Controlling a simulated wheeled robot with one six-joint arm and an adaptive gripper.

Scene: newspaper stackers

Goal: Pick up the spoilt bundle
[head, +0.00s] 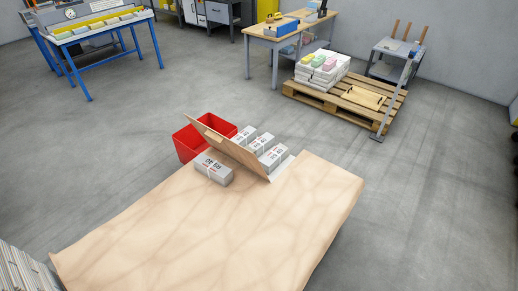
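A grey-white tied bundle (213,170) with dark print and a pale band lies alone on the near-left side of an upright brown board (228,146). Several similar bundles (267,148) lie in a group on the other side of this board, on a pale sheet. No mark that I can make out shows which bundle is spoilt. The lower parts of the grouped bundles are partly hidden by the board. My gripper is not in view.
A red bin (186,143) stands at the table's far edge, partly behind the board. A wooden pallet (350,108) with stacked papers stands beyond. Paper stacks (25,270) show at bottom left. The near and middle tabletop is clear, with open floor around it.

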